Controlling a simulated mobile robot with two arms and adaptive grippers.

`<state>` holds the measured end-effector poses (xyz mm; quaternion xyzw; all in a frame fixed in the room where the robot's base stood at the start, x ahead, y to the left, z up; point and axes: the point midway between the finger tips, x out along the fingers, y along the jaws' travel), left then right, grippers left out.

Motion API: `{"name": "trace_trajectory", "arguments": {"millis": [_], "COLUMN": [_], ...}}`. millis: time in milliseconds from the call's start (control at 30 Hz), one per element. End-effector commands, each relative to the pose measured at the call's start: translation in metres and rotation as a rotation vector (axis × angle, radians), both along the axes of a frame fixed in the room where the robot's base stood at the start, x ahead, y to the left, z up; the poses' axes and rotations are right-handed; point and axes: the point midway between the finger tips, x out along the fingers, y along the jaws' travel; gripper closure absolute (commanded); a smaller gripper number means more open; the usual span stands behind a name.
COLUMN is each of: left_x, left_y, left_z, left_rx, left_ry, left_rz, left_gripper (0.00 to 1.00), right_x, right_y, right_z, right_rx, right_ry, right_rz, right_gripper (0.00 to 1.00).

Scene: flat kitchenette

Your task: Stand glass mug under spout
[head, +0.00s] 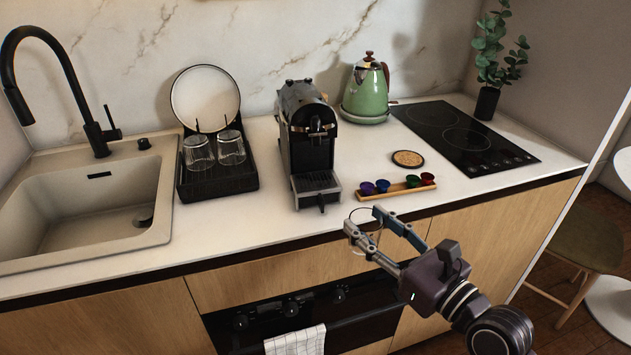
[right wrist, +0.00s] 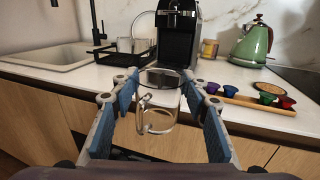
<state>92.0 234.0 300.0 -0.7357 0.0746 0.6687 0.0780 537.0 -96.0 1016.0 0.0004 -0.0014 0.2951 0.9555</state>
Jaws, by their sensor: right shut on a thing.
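The coffee machine (head: 308,135) stands on the counter, its spout (head: 318,128) above a drip tray (head: 316,186) with nothing on it. My right gripper (head: 363,217) is in front of the counter's front edge, to the right of the drip tray. In the head view the mug (head: 364,224) is only a faint outline. It is apart from the machine. My left gripper is not in view.
A drying rack (head: 218,184) with two glasses and a plate is left of the machine, beside the sink (head: 80,205). A wooden tray of colored capsules (head: 398,190), a cork coaster (head: 408,158), a green kettle (head: 367,92) and a cooktop (head: 465,137) are to the right.

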Motion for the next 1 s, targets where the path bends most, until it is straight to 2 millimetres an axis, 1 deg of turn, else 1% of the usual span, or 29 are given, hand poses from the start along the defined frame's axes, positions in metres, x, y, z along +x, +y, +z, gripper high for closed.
{"name": "trace_trajectory", "arguments": {"millis": [33, 100, 267, 367, 467, 700, 800, 900, 1000], "left_x": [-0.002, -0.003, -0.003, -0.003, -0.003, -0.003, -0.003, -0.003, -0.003], "left_y": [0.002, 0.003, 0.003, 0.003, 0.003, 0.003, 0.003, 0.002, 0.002], "left_z": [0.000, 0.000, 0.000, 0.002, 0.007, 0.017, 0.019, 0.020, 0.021], "left_rx": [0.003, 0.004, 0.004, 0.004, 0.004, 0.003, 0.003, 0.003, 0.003], "left_ry": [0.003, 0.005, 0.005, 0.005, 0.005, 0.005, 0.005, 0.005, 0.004], "left_rz": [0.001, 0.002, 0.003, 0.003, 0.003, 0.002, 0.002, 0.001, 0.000], "left_gripper": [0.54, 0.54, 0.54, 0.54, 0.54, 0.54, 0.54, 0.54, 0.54], "right_x": [0.010, 0.021, 0.036, 0.045, 0.061, 0.113, 0.132, 0.144, 0.151], "right_y": [-0.003, -0.006, -0.012, -0.010, 0.002, 0.041, 0.054, 0.063, 0.068], "right_z": [0.010, 0.019, 0.032, 0.037, 0.039, 0.039, 0.038, 0.037, 0.036], "right_rx": [-0.009, -0.008, -0.005, 0.000, 0.003, 0.000, 0.000, 0.000, -0.001], "right_ry": [-0.008, -0.006, 0.000, 0.002, 0.003, 0.003, 0.001, 0.002, 0.002], "right_rz": [0.010, 0.019, 0.027, 0.027, 0.029, 0.029, 0.028, 0.029, 0.028], "right_gripper": [0.85, 0.85, 0.85, 0.85, 0.85, 0.85, 0.85, 0.85, 0.85]}}
